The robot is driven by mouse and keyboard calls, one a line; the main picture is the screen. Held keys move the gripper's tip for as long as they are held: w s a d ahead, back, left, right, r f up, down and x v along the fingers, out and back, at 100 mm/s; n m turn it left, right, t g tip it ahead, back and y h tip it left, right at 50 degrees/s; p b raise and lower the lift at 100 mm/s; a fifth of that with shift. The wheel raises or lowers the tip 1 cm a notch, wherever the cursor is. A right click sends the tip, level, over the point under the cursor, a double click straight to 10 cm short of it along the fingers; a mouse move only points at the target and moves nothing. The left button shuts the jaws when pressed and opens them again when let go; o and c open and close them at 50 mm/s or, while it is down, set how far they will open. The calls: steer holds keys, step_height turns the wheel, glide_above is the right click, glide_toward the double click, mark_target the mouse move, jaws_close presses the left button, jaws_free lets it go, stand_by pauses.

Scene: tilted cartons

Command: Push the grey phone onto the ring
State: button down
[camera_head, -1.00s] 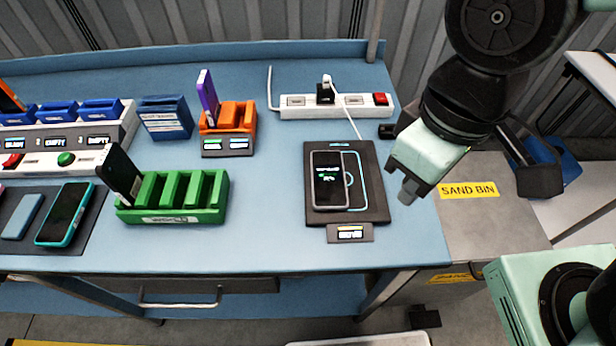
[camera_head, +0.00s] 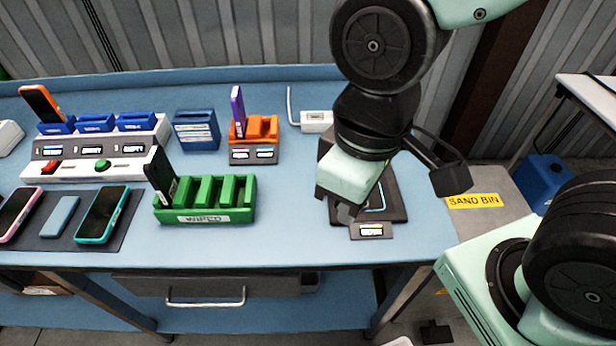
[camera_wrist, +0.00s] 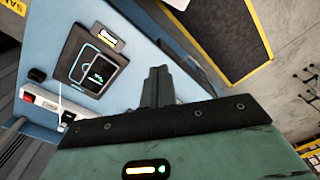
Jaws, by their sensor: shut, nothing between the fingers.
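The dark charging pad (camera_head: 392,206) lies at the right of the blue table, with a cyan outline (camera_head: 381,196) partly showing. My arm hides the grey phone in the head view. The wrist view shows the phone (camera_wrist: 98,72), screen lit, lying flat on the pad (camera_wrist: 72,50) and covering part of the cyan ring marking. My gripper (camera_head: 345,212) is shut and empty, and appears over the pad's left front edge. Its height above the table is hard to tell. The shut fingers also show in the wrist view (camera_wrist: 158,85), apart from the phone.
A green rack (camera_head: 205,200) with a dark phone stands left of my gripper. An orange dock (camera_head: 254,130) and a white power strip (camera_head: 316,121) are behind. A sand bin (camera_head: 472,201) stands right of the table. Blue tabletop is clear between rack and pad.

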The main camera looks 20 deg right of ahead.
steer(key=w+d+f+n+t+y+p, duration=0.1)
steer(key=w+f+n+t+p, duration=0.1)
steer(key=w, duration=1)
steer(key=w+d+f+n+t+y+p, duration=0.1)
steer(key=w+d+f+n+t+p, duration=0.15)
steer(key=w, duration=0.85)
steer(key=f+n+g, duration=0.1)
steer(key=f, duration=0.4)
steer(key=s+f+n+g+b, duration=0.1)
steer(key=f, duration=0.4)
steer(key=f+n+g+y+b, duration=0.1)
steer(key=f, duration=0.3)
steer(key=shift+s+a+f+n+g, duration=0.1)
steer(key=shift+s+f+n+g, duration=0.2)
steer(key=shift+f+g, duration=0.1)
steer(key=d, duration=0.2)
steer(key=shift+s+d+r, duration=0.3)
steer(key=shift+d, duration=0.1)
steer(key=shift+s+d, duration=0.1)
steer(key=shift+d, duration=0.45)
steer(key=shift+s+d+p, duration=0.2)
steer(key=shift+d+p, duration=0.05)
steer(key=shift+d, duration=0.7)
steer(key=shift+s+d+p, duration=0.15)
steer(key=shift+d+p, duration=0.1)
steer(key=shift+d, duration=0.65)
